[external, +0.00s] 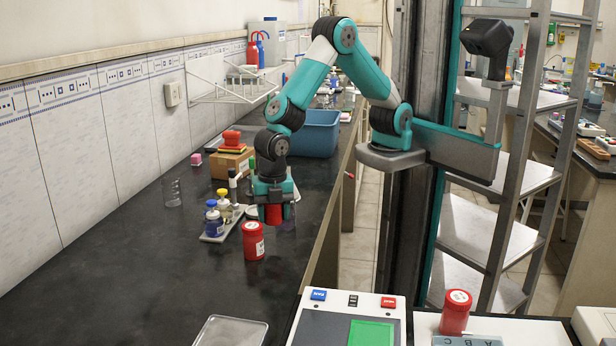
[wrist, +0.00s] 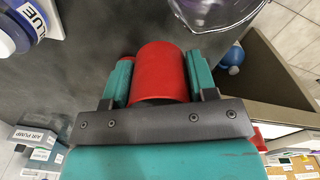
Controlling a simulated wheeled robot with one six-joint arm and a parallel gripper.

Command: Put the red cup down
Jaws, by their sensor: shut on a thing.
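The red cup (external: 273,215) hangs below my gripper (external: 273,204) over the dark bench in the external view. In the wrist view the cup (wrist: 162,73) sits between the two teal fingers of my gripper (wrist: 160,80), which are shut on its sides. Its underside is hidden, and the external view suggests that it is above the bench top (external: 130,285), though the exact gap is hard to tell.
A red jar with a white label (external: 253,241) stands just in front of the cup. A tray (external: 213,237) with small bottles lies to the left. Clear glassware (wrist: 215,12) is close by in the wrist view. The bench's front left is clear.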

